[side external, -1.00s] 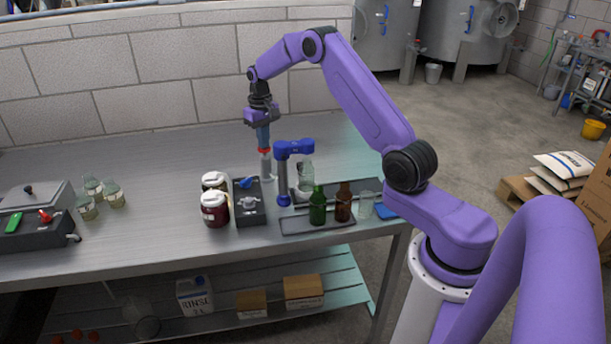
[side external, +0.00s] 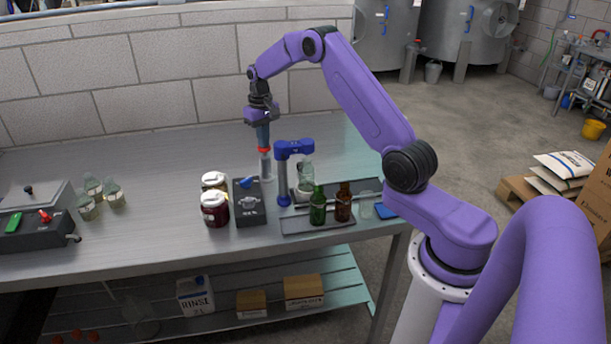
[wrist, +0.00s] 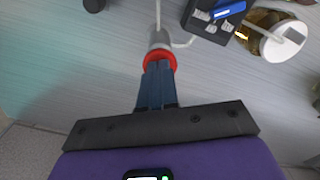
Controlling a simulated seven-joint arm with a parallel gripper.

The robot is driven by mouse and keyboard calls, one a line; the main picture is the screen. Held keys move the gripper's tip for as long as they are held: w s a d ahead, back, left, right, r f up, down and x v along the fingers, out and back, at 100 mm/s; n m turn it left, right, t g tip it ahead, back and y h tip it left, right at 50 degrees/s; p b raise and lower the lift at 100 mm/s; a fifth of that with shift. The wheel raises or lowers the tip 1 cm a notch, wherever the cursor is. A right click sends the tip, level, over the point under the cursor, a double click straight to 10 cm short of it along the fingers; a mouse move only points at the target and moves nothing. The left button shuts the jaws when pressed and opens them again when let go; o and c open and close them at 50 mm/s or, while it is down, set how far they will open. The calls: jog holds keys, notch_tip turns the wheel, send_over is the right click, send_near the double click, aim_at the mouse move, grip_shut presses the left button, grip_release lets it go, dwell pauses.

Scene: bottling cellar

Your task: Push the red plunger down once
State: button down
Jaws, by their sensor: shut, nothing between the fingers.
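The red plunger (side external: 264,150) sits at the top of an upright pale grey cylinder (side external: 265,168) on the metal bench, behind a dark control box. My gripper (side external: 264,146) points straight down over it, with its blue fingers together and nothing between them. The fingertips appear to be at the plunger's top; exact contact is hard to tell. In the wrist view the red plunger (wrist: 160,55) shows as a ring around the shut fingertips (wrist: 158,66), which hide its middle. The grey body shows just beyond it.
The dark box (side external: 250,205) with a blue lever and two lidded jars (side external: 214,208) stand in front. A blue post fixture (side external: 284,172) and a tray (side external: 318,227) with bottles are close on the right. The bench left of the plunger is clear.

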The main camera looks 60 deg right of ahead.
jog(key=shift+r, duration=1.2)
jog(key=shift+r, duration=0.1)
jog(key=shift+r, duration=2.4)
